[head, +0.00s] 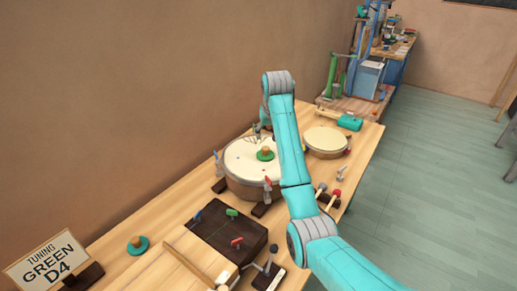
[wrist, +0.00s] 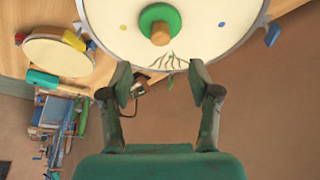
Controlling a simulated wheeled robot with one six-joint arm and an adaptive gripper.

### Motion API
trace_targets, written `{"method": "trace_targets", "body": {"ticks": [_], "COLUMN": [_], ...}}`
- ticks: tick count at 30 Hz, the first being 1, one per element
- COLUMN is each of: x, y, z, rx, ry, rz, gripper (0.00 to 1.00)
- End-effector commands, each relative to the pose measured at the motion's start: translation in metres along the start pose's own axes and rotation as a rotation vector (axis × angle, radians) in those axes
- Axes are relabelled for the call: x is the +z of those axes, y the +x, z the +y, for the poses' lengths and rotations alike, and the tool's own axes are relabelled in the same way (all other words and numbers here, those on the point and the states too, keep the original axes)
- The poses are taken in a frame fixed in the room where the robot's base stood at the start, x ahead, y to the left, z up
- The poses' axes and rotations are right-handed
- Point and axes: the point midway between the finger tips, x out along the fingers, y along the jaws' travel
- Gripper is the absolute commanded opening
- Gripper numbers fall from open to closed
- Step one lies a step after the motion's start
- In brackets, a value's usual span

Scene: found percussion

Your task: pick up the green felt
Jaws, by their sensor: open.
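The green felt (head: 265,154) is a green disc with a wooden knob. It lies on the pale head of the large drum (head: 240,158), and it shows at the top of the wrist view (wrist: 149,17). My gripper (wrist: 160,80) is open and empty, its two fingers apart over the near rim of the drum. The felt lies beyond the fingertips, roughly in line with the gap, and is not touched. In the head view my gripper (head: 258,134) is small and sits at the drum's back edge, partly behind my arm.
A teal disc with a wooden knob (head: 137,246) lies on the table near a sign reading "TUNING GREEN D4" (head: 46,264). A smaller drum (head: 326,141) stands to the right. A dark block (head: 222,229) with coloured pegs is in front. Clamps stand around the large drum.

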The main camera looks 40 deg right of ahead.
Motion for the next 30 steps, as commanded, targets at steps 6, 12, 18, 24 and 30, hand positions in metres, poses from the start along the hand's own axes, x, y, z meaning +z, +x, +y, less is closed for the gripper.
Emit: {"method": "trace_targets", "body": {"ticks": [6, 12, 18, 24, 30], "x": [0.002, 0.001, 0.001, 0.000, 0.000], "y": [0.031, 0.051, 0.066, 0.094, 0.106], "z": [0.000, 0.000, 0.000, -0.001, -0.001], "rx": [0.000, 0.000, 0.000, 0.000, 0.000], "ry": [0.000, 0.000, 0.000, 0.000, 0.000], "rz": [-0.005, -0.001, -0.003, -0.003, -0.001], "gripper": [0.62, 0.62, 0.62, 0.62, 0.62]}}
